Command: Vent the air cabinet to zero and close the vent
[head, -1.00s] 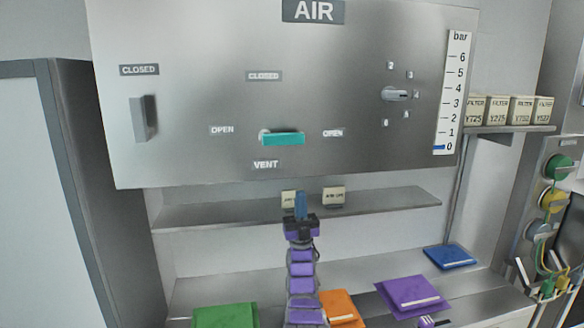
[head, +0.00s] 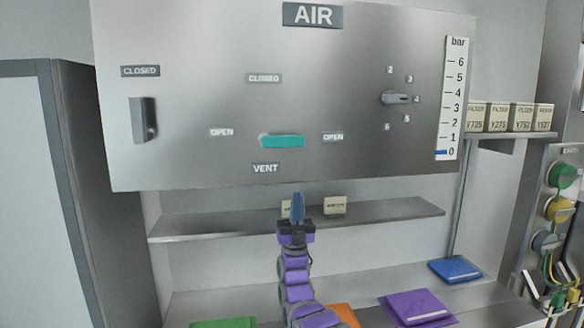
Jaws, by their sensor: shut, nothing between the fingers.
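The grey air cabinet (head: 200,100) hangs on the wall under an AIR sign. Its teal vent handle (head: 282,141) lies horizontal, pointing to the right OPEN label (head: 333,136). The CLOSED label (head: 263,78) is above it and the VENT label (head: 265,169) below. The bar gauge (head: 453,100) has its blue marker at 0. A grey lever (head: 144,119) points down under another CLOSED label at left. A numbered knob (head: 397,99) is at right. My gripper (head: 298,207), with blue fingers, is shut and empty below the vent handle, apart from it.
A shelf (head: 390,213) behind my gripper holds small labelled boxes (head: 335,206). Filter boxes (head: 500,117) stand on a right shelf. Blue (head: 454,269), purple (head: 417,306), orange and green items lie on the bench. The space before the panel is clear.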

